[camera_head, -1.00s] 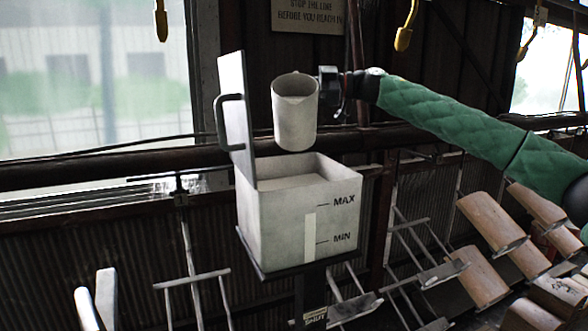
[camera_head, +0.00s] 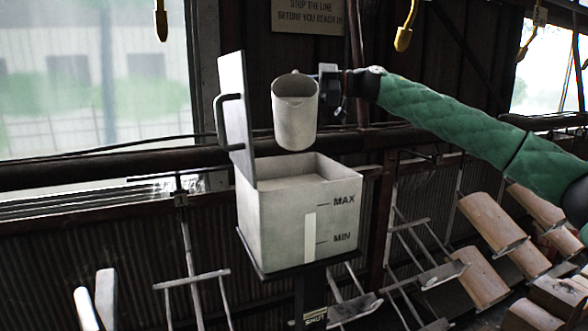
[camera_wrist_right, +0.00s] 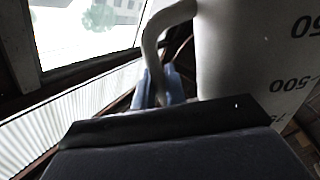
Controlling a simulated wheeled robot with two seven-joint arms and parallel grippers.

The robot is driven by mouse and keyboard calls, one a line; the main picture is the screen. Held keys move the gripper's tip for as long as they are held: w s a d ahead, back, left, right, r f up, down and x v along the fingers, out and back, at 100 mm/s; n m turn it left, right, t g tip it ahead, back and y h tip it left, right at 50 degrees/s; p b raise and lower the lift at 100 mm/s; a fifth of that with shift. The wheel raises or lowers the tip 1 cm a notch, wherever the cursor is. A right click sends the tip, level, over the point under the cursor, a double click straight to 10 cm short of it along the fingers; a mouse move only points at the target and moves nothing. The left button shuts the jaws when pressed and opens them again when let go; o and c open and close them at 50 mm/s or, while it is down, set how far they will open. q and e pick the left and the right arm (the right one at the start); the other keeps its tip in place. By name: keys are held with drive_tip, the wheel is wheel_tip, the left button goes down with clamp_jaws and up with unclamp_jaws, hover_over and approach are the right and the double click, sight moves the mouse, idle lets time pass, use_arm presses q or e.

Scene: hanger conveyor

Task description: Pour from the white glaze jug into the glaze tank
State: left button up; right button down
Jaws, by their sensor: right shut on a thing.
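The white glaze jug (camera_head: 295,117) hangs above the open glaze tank (camera_head: 300,220), tilted a little so that its mouth shows toward me. My right gripper (camera_head: 330,90) is shut on the jug's handle (camera_wrist_right: 152,45), at the jug's right side in the head view. In the right wrist view the jug's wall (camera_wrist_right: 245,50) shows with printed volume marks. The tank's lid (camera_head: 236,110) stands upright at the left. Pale glaze shows inside the tank, near the rim. No stream is visible between jug and tank. My left gripper is not in view.
Yellow hooks (camera_head: 403,38) hang at the top. Brown tiles (camera_head: 492,222) sit on racks at the right. A dark rail (camera_head: 100,172) runs behind the tank. Metal hanger frames (camera_head: 190,280) stand below and around it.

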sight(298, 80)
drive_tip(key=shift+s+r+n+b, duration=0.35)
drive_tip(key=shift+r+n, duration=0.2)
drive_tip(key=shift+n, duration=0.25)
idle(0.8)
drive_tip(key=shift+s+r+n+b, duration=0.15)
drive_tip(key=shift+s+n+b, duration=0.65)
drive_tip(key=shift+n, duration=0.4)
idle(1.7)
drive_tip(key=shift+s+n+b, duration=0.55)
drive_tip(key=shift+n+b, duration=0.25)
drive_tip(key=shift+b, duration=0.1)
idle(1.8)
drive_tip(key=shift+s, duration=0.1)
drive_tip(key=shift+d+f, duration=0.1)
drive_tip(key=shift+f, duration=0.15)
